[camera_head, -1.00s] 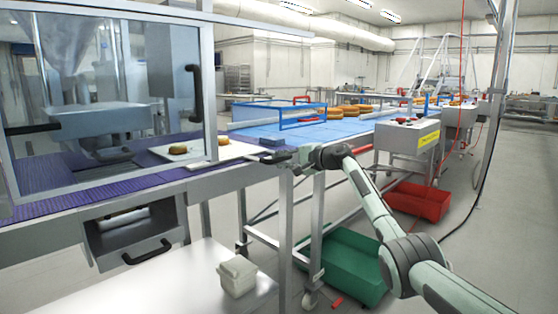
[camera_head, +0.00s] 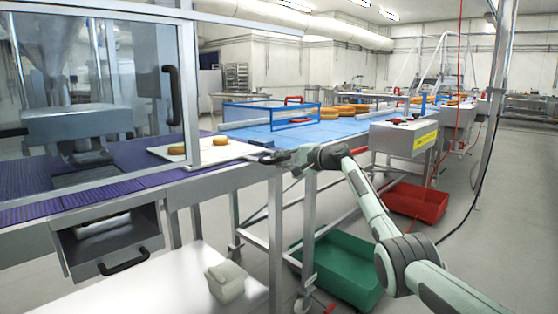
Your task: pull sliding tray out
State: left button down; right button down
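The sliding tray (camera_head: 205,158) is a thin white plate lying on the purple belt, partly out past the upright of the glass guard. Two browned rounds lie on it, one (camera_head: 177,149) seen by the upright and one (camera_head: 221,140) outside it. My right gripper (camera_head: 274,158) comes in from the right at the tray's outer end. Its dark fingers look closed on that end, though the exact contact is small and partly hidden. My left gripper is not in view.
A glass guard (camera_head: 150,100) with a black handle covers the machine at left. Below it is a drawer (camera_head: 85,262) with a black handle. Blue belts (camera_head: 345,130) carry more rounds behind. A green crate (camera_head: 345,268) and red crate (camera_head: 415,203) stand on the floor.

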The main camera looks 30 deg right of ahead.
jog(key=c, duration=1.6)
grip_release()
jog(key=shift+d, duration=0.45)
jog(key=shift+o, duration=0.6)
jog(key=shift+a, duration=0.15)
jog(key=v, duration=1.2)
jog(key=s+a+f+n+g+h, duration=0.15)
jog(key=s+a+f, duration=0.25)
jog(key=f, duration=0.8)
jog(key=s+a+f+n+g+h, duration=0.1)
jog(key=s+a+f+n+g, duration=0.3)
jog(key=f, duration=0.8)
jog(key=s+a+f+n+g+h, duration=0.1)
jog(key=s+a+f+n, duration=0.3)
jog(key=f, duration=0.8)
jog(key=s+a+f+n+g+h, duration=0.1)
jog(key=s+a+f+n, duration=0.1)
jog(key=s+f, duration=0.4)
jog(key=s+a+f+n+g+h, duration=0.1)
jog(key=s+f, duration=0.5)
jog(key=s, duration=1)
jog(key=s+a+f+n+g+h, duration=0.1)
jog(key=s+a+f+n+g, duration=0.2)
jog(key=s, duration=0.9)
notch_tip(320, 180, down, 4)
jog(key=shift+a+r, duration=0.2)
jog(key=shift+r, duration=0.05)
